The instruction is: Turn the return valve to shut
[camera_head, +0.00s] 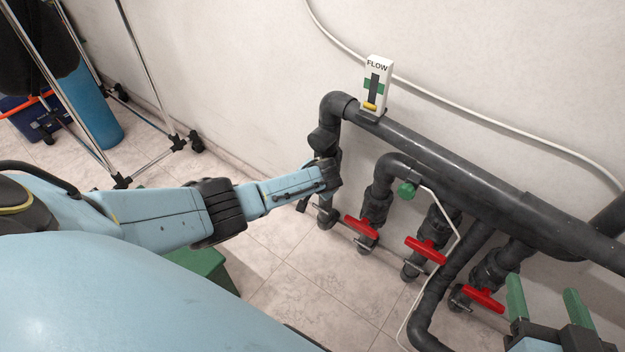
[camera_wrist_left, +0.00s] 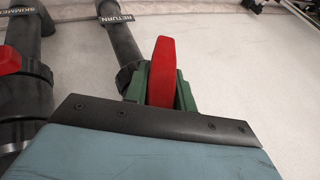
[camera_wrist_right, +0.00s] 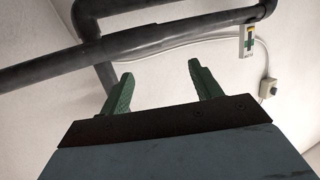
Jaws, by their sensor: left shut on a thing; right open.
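The return valve's red handle (camera_wrist_left: 163,65) stands between the green fingers of my left gripper (camera_wrist_left: 161,88), which is shut on it. Its dark grey pipe (camera_wrist_left: 121,42) carries a RETURN label (camera_wrist_left: 115,18). In the head view my left gripper (camera_head: 326,188) reaches the leftmost vertical pipe and hides that valve's handle. I cannot tell the handle's exact angle to its pipe. My right gripper (camera_head: 547,302) is open and empty at the lower right; it also shows empty in the right wrist view (camera_wrist_right: 158,85).
Other red valve handles (camera_head: 361,227) (camera_head: 425,250) (camera_head: 483,299) line the pipes to the right. A white FLOW gauge (camera_head: 376,86) stands on the upper pipe. A metal rack (camera_head: 125,180) stands left.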

